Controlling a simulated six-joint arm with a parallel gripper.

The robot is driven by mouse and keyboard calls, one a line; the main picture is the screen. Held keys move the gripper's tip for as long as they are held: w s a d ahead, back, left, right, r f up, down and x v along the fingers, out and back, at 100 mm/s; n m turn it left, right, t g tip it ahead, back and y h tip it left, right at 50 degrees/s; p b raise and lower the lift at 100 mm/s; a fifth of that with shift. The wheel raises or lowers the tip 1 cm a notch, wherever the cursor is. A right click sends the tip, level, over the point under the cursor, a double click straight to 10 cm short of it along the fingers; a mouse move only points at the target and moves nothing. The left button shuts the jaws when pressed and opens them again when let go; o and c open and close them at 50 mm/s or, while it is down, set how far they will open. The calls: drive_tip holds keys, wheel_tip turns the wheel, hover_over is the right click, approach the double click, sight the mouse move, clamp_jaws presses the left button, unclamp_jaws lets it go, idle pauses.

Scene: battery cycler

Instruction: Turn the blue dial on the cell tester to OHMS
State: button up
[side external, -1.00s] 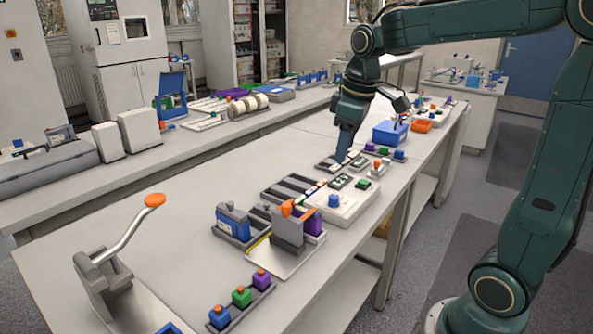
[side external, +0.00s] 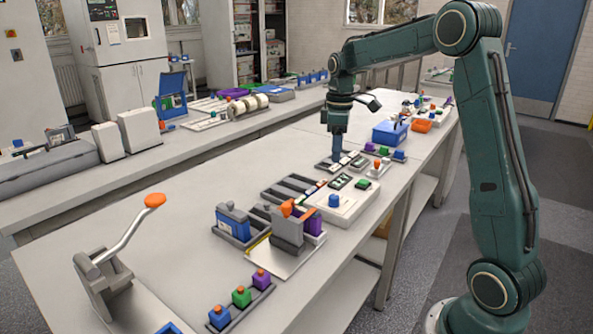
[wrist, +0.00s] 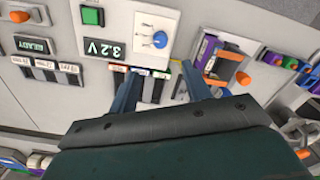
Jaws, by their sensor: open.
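The cell tester (side external: 352,204) is a light box near the right edge of the long bench. Its blue dial (side external: 334,200) stands on its front part and also shows in the wrist view (wrist: 160,39), with a white pointer mark and small, unreadable labels around it. Beside the dial, a display (wrist: 105,48) reads 3.2 V. My gripper (side external: 336,160) points down, behind the tester in the side view and apart from the dial. In the wrist view my gripper (wrist: 161,80) is open and empty, its two fingers spread below the dial.
Dark slotted trays (side external: 285,190) lie left of the tester. A clamp fixture with an orange handle (side external: 288,207) stands in front. The bench's left middle is clear.

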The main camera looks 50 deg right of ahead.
sight(334, 196)
drive_tip(key=shift+f, duration=0.15)
wheel_tip(334, 196, down, 13)
drive_tip(key=shift+f, duration=0.2)
idle(0.5)
drive_tip(key=c, duration=1)
